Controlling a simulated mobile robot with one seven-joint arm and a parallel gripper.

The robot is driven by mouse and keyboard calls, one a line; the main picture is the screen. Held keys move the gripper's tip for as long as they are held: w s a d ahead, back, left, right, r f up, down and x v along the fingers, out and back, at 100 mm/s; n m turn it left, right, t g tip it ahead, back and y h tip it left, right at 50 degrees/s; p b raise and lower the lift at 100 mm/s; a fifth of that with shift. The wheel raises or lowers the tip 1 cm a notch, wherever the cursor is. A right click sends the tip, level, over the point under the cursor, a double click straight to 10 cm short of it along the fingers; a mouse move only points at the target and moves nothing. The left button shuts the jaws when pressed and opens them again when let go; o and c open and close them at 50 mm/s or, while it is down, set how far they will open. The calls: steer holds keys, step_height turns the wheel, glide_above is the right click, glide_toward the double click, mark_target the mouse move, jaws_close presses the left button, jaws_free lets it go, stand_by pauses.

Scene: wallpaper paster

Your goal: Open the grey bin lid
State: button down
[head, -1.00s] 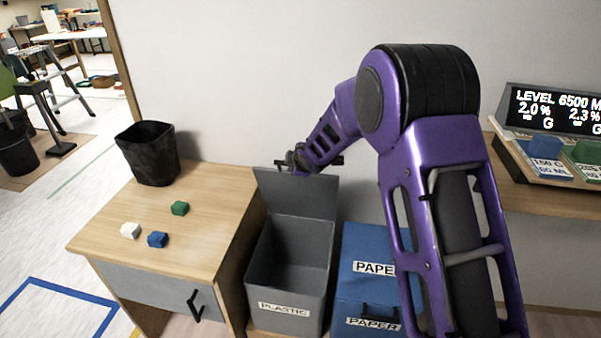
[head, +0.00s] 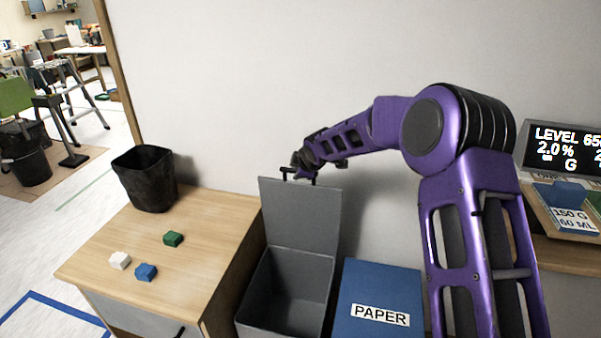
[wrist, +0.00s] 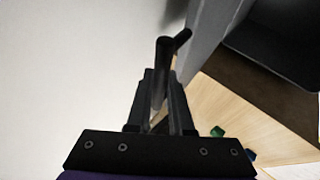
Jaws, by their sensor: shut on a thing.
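The grey bin (head: 287,292) stands between the wooden desk and the blue bin, and its inside shows from above. Its grey lid (head: 300,215) stands upright at the back, close to the wall. My gripper (head: 299,173) is at the lid's top edge, shut on the dark lid handle (head: 313,179). In the wrist view the two fingers (wrist: 160,100) are on either side of the black handle (wrist: 165,60), with the grey lid (wrist: 205,30) beside it. The exact contact is too dark to tell.
The blue PAPER bin (head: 380,285) is closed, right of the grey bin. The wooden desk (head: 205,225) on the left holds a black basket (head: 147,180) and green (head: 173,239), white (head: 120,261) and blue (head: 146,272) blocks. The wall (head: 280,80) is close behind.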

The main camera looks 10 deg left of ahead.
stand_by(0.4)
steer(key=c, duration=0.8)
jaws_free()
steer(key=v, duration=1.7)
steer(key=shift+r+p, duration=0.2)
steer(key=shift+p, duration=0.1)
steer(key=shift+d, duration=0.1)
